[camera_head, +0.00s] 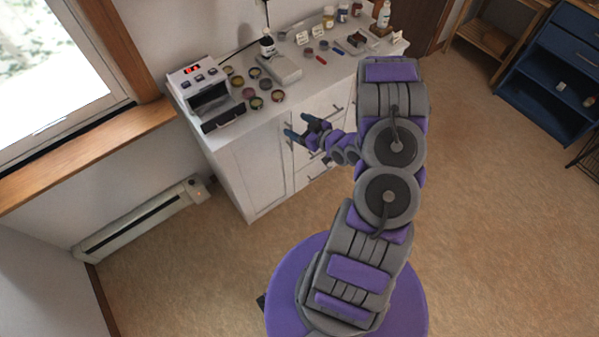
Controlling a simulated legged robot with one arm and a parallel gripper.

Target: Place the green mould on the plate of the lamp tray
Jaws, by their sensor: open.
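A white lamp unit with a red display (193,70) stands at the left end of the white counter. Its dark tray (223,121) is out at the front, at the counter's edge; the plate is too small to make out. Several small round moulds with dark rims lie right of the lamp. One with a yellow-green look (237,81) may be the green mould, but similar ones lie close by and I cannot tell for sure. My gripper (297,125) is open and empty, pointing left, in front of the counter's front edge and apart from the moulds.
Small cards, jars and coloured tools (338,50) cover the counter's right part. The white cabinet front (262,165) drops below my gripper.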

